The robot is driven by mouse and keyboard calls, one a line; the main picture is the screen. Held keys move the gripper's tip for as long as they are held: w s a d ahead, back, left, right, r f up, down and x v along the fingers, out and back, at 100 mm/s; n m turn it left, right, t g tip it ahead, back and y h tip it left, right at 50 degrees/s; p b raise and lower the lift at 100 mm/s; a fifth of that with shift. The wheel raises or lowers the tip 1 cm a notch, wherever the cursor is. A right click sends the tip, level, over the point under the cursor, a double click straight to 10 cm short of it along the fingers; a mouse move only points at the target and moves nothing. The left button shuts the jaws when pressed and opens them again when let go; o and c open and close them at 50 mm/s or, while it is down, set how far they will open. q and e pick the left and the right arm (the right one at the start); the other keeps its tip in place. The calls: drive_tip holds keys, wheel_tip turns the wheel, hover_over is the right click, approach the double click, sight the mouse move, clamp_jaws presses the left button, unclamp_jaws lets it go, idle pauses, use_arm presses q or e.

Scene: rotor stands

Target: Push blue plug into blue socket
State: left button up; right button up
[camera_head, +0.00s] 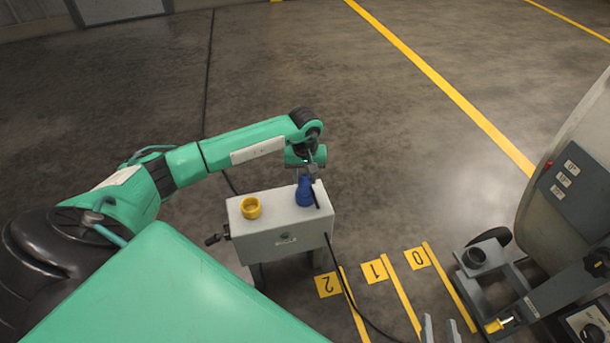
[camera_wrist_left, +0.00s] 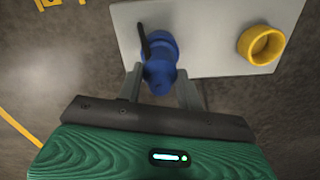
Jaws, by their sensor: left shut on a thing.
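A blue plug (camera_head: 304,190) stands at the right end of the top of a pale grey box. My left gripper (camera_head: 312,172) comes down over it from above and is shut on it. In the left wrist view the blue plug (camera_wrist_left: 159,76) sits between the two grey fingers (camera_wrist_left: 161,90). The blue socket cannot be told apart from the plug, so how deep the plug sits is not clear. My right gripper (camera_head: 440,328) shows only as two separate fingertips at the bottom edge, with nothing visible between them.
The grey box (camera_head: 270,212) also carries a yellow socket (camera_head: 251,207) left of the plug. A black cable (camera_head: 342,285) hangs down from the box's right side. Numbered yellow floor marks (camera_head: 376,270) and a grey machine (camera_head: 575,170) are at the right.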

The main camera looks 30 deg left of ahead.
idle(0.3)
use_arm(q)
drive_tip(key=o, duration=1)
